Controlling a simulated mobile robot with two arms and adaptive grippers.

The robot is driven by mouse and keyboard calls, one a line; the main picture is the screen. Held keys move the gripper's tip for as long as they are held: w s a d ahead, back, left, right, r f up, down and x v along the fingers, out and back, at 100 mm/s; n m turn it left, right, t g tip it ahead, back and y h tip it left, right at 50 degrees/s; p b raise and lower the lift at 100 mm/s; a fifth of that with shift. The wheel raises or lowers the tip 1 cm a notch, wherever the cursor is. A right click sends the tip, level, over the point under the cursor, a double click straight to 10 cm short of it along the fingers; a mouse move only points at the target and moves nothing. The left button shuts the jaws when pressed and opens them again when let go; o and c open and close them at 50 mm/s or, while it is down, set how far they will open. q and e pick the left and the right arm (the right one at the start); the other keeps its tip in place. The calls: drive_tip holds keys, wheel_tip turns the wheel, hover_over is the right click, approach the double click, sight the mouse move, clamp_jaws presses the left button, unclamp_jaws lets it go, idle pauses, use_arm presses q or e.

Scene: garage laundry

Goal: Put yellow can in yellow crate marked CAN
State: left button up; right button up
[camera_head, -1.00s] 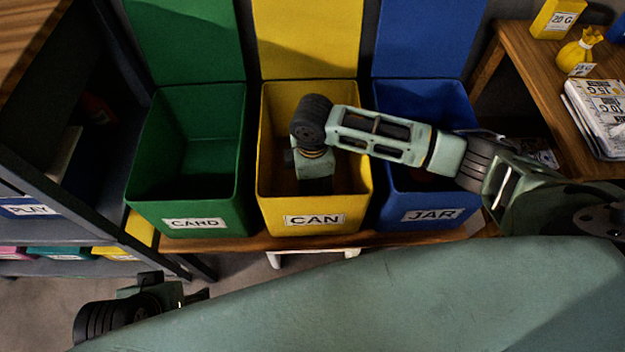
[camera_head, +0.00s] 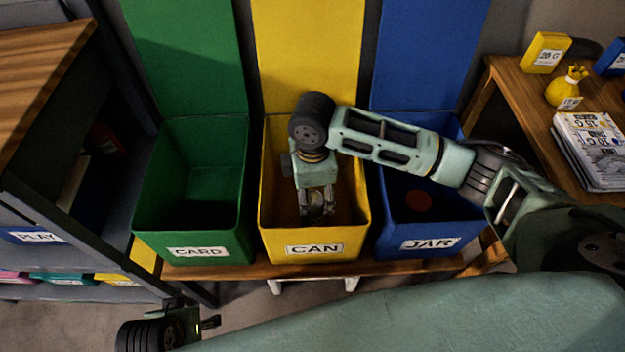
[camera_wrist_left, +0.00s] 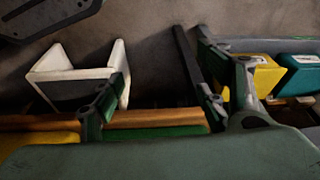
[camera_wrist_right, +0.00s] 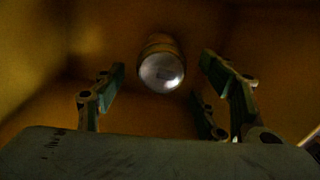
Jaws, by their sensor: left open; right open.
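The yellow crate marked CAN (camera_head: 315,250) stands open between the green and blue crates. My right gripper (camera_head: 318,212) points down inside it, with its fingers open. In the right wrist view a can (camera_wrist_right: 161,66) with a shiny round end lies ahead between the open fingers of my right gripper (camera_wrist_right: 163,85), and no finger touches it. Its side looks yellowish in the dim light. In the head view the can is mostly hidden by the gripper. My left gripper (camera_head: 208,322) is open and empty, low at the left, away from the crates.
The green CARD crate (camera_head: 197,253) is at the left and the blue JAR crate (camera_head: 430,244) at the right, holding a reddish round thing (camera_head: 418,201). A wooden table (camera_head: 500,95) with a yellow bag and papers stands right. A shelf (camera_head: 60,180) stands left.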

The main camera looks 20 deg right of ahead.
use_arm(q)
drive_tip(key=shift+f+p, duration=0.35)
drive_tip(key=shift+f, duration=1.5)
use_arm(e)
drive_tip(key=shift+r, duration=1.7)
